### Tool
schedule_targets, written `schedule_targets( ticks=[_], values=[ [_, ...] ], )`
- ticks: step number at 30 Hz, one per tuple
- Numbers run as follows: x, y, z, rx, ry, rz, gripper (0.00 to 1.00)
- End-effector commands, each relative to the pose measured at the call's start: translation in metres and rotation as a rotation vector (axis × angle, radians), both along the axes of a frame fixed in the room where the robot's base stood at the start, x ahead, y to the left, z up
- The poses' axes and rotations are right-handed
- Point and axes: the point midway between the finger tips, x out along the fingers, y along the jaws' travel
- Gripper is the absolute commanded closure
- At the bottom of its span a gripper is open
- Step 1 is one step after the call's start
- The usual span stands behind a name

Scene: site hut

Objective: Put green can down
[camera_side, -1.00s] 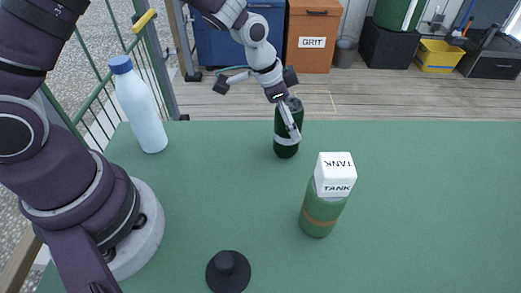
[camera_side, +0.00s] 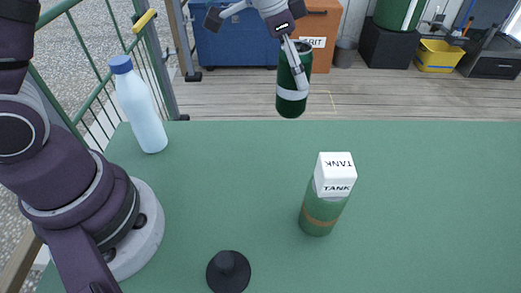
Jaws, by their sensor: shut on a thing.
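A dark green can (camera_side: 291,104) with a pale band is held up in the air, above the far edge of the green table (camera_side: 420,200). My gripper (camera_side: 297,66) is shut on the can, with one finger showing against its near side. The other finger is hidden or hard to make out. The can hangs nearly upright. A green bottle-like container (camera_side: 320,215) with a brown band stands nearer on the table, with a white block (camera_side: 336,174) marked TANK on top.
A blue-white bottle (camera_side: 142,108) stands at the table's left. A green railing (camera_side: 95,62) runs behind the bottle.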

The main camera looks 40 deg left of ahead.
Motion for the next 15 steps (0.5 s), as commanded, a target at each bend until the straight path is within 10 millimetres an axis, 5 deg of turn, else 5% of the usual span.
schedule_targets(
  ticks=[5,15],
  values=[
    [0.001,0.001,0.059,0.000,-0.013,0.001,0.65],
    [0.000,0.000,0.104,0.001,-0.004,0.000,0.65]
  ],
)
